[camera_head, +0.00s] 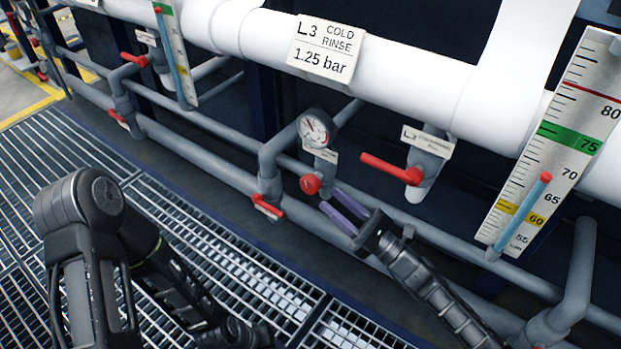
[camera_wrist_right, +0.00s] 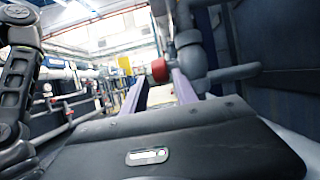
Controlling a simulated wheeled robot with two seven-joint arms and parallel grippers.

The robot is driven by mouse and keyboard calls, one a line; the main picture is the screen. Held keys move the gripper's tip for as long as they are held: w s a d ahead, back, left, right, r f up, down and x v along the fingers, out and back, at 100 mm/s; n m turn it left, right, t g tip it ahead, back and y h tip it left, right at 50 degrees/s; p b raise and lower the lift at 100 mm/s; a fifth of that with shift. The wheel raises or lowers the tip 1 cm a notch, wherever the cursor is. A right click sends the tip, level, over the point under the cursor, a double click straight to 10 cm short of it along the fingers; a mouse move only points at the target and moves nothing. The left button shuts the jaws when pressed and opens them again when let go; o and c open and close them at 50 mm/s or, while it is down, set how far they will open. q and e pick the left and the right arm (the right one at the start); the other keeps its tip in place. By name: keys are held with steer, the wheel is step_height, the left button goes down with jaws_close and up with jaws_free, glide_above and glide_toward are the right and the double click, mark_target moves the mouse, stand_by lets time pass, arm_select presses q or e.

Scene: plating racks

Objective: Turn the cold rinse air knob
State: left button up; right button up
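The cold rinse air knob appears to be the small round red knob (camera_head: 310,184) on the grey pipe below a dial gauge (camera_head: 315,129), under the white L3 cold rinse sign (camera_head: 326,47). It also shows in the right wrist view (camera_wrist_right: 160,70), between the fingers and beyond them. My right gripper (camera_head: 337,207) is open, its two purple fingers pointing at the knob from the lower right. The fingertips look close to the knob, but I cannot tell whether they touch it. My left arm (camera_head: 95,215) is at the lower left; its gripper cannot be made out.
A red lever (camera_head: 391,169) sticks out right of the knob, and another red handle (camera_head: 268,207) is below left. A level scale (camera_head: 558,140) stands at the right. Grey pipes run along the rack. Metal grating (camera_head: 220,235) covers the floor.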

mark_target(318, 189)
steer(key=shift+a, duration=0.1)
steer(key=b+x, duration=0.2)
steer(key=x, duration=0.4)
steer(key=shift+w+a, duration=0.1)
steer(key=shift+a, duration=0.1)
steer(key=shift+w+a+r, duration=0.35)
steer(key=shift+w+a, duration=0.05)
jaws_close()
